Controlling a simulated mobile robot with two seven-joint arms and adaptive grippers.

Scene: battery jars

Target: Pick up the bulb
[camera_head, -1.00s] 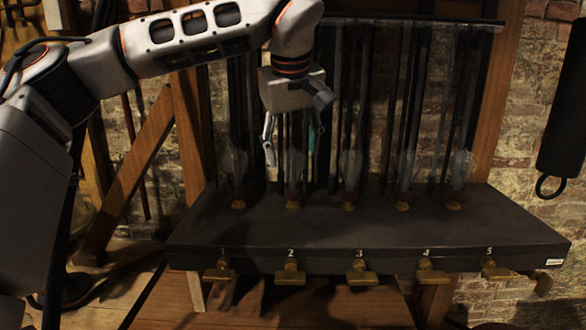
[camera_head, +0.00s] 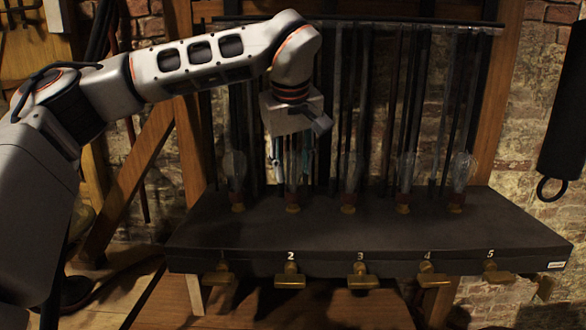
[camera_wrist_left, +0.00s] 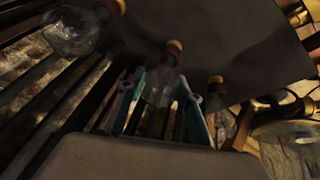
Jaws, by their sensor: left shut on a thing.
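Clear glass bulbs with brass-coloured bases stand in a row on a dark shelf (camera_head: 400,235), behind the numbers 1 to 5. My left gripper (camera_head: 292,172) points down over the bulb (camera_head: 292,193) behind number 2. Its two fingers are shut on the glass of this bulb, which is mostly hidden between them in the head view. In the left wrist view, the same bulb (camera_wrist_left: 160,88) lies between the teal-lined fingertips (camera_wrist_left: 164,80). Its base still appears at the shelf surface. My right gripper is not in view.
Neighbouring bulbs stand close on both sides: one behind number 1 (camera_head: 236,172) and one behind number 3 (camera_head: 350,175). Dark upright rods rise behind the row. Brass knobs (camera_head: 290,276) line the shelf's front. The shelf top in front of the bulbs is clear.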

